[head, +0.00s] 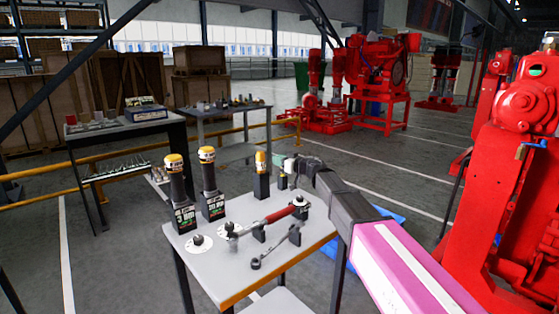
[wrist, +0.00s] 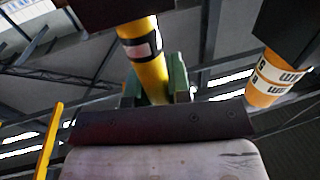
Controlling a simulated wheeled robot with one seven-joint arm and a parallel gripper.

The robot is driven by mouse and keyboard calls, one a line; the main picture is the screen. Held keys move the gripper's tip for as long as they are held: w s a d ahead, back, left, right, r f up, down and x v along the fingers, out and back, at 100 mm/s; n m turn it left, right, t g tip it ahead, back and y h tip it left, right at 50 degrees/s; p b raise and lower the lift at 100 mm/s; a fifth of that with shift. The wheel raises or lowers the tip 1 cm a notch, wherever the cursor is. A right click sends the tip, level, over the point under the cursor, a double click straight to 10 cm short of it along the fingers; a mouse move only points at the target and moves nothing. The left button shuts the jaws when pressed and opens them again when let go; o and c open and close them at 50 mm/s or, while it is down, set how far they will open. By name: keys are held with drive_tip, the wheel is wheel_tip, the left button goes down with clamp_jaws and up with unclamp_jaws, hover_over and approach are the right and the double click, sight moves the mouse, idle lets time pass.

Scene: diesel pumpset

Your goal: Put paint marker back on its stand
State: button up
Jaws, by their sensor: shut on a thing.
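The yellow paint marker (wrist: 140,48), with a dark and white band, is held between the green fingers of my gripper (wrist: 155,90) in the wrist view. Its far end meets a dark block (wrist: 125,12), which looks like the stand; I cannot tell whether it is seated in it. In the head view my gripper (head: 281,162) is above the back right of the grey table (head: 210,262), shut on the marker. Below it is a small dark stand (head: 283,183). The marker is mostly hidden there.
A yellow-topped item on a black block (head: 262,187) stands just left of my gripper. Two tall black, yellow-capped items (head: 176,180) (head: 208,172) stand further left. A red-handled tool (head: 278,214) and a wrench (head: 275,250) lie in front. Red machinery (head: 515,165) stands right.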

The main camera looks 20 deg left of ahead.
drive_tip(key=o, duration=0.9)
drive_tip(key=v, duration=1.1)
